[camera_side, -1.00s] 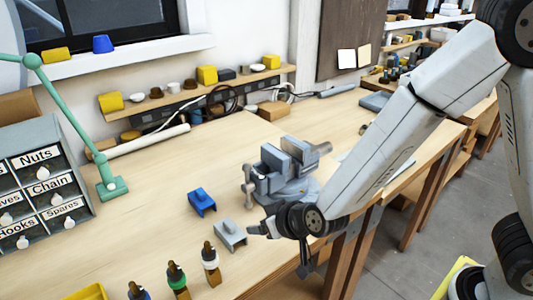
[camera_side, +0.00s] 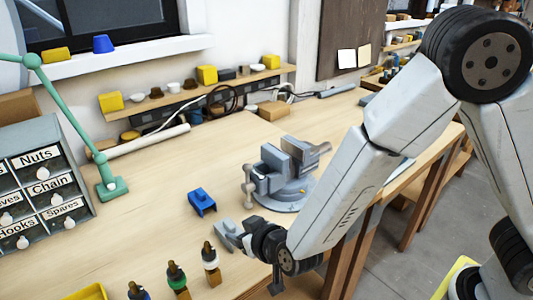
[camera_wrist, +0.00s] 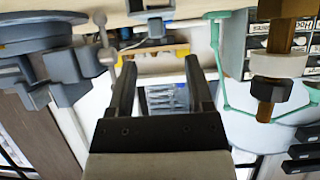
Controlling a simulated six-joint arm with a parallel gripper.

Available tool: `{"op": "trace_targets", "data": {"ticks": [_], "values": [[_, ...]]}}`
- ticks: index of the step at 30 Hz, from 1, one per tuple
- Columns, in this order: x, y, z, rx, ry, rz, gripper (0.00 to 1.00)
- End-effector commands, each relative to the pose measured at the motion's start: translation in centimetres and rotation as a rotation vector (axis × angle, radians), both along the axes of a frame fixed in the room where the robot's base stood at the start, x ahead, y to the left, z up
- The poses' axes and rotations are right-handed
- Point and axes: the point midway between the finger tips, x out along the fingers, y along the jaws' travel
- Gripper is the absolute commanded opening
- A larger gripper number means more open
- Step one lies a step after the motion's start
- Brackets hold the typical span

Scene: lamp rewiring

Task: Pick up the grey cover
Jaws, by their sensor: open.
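The grey cover (camera_side: 226,230) lies on the workbench in the side view, in front of the vise, and is partly hidden by my gripper. My gripper (camera_side: 243,240) is low over the bench, right at the cover's right side; I cannot tell whether they touch. In the wrist view, my gripper (camera_wrist: 160,64) shows two spread fingers with nothing between them. A greyish piece that looks like the cover (camera_wrist: 150,8) shows at the top edge there, beyond the fingers.
A blue cover (camera_side: 202,201) lies just behind the grey one. The grey vise (camera_side: 283,178) stands behind my gripper. Several upright bottle-like items (camera_side: 211,262) stand in front. A labelled drawer cabinet (camera_side: 38,185) and green lamp (camera_side: 112,188) are at left. The bench middle (camera_side: 150,225) is clear.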

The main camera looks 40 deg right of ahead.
Motion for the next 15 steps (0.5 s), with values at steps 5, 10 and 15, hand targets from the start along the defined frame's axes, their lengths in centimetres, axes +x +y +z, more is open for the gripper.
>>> {"op": "trace_targets", "data": {"ticks": [5, 10, 15], "values": [[0.3, 0.0, -0.2, 0.000, 0.001, 0.000, 0.66], [0.6, -0.1, -0.4, 0.000, 0.001, -0.001, 0.66], [1.9, -0.3, -1.0, -0.001, 0.001, -0.003, 0.66]]}}
